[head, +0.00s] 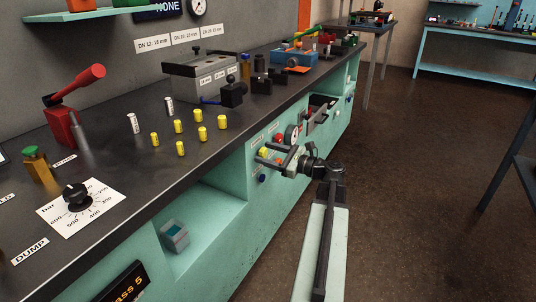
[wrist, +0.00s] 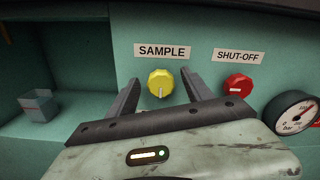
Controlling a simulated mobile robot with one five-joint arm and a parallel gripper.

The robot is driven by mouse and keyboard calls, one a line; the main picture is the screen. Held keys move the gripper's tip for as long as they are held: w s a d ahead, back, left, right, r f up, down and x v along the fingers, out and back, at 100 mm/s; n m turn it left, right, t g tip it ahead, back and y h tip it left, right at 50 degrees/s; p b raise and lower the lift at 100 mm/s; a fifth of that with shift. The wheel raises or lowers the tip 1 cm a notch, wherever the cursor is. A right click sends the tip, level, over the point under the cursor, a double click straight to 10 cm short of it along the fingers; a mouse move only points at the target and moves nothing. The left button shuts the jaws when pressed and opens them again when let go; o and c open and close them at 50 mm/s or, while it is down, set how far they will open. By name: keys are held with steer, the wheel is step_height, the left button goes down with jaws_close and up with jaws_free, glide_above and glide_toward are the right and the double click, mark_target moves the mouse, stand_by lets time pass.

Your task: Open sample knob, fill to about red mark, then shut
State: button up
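The yellow sample knob (wrist: 161,82) sits on the teal panel under the SAMPLE label (wrist: 162,51), its white pointer line aimed downward. It also shows in the head view (head: 264,152), partly behind my fingers. My gripper (wrist: 162,84) is open, with one finger on each side of the knob in the picture; contact cannot be told. In the head view my gripper (head: 266,151) reaches the panel front. A small clear container (wrist: 37,106) with a reddish mark stands in the open niche at left; it shows in the head view too (head: 174,236). Its fill level is unclear.
A red shut-off knob (wrist: 238,86) and a round gauge (wrist: 292,112) are to the right of the sample knob. A blue knob (head: 262,179) is below. The dark bench top (head: 130,180) above holds several yellow fittings. The floor to the right is clear.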

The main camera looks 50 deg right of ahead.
steer(key=v, duration=0.7)
steer(key=shift+s, duration=0.4)
steer(key=shift+d, duration=0.1)
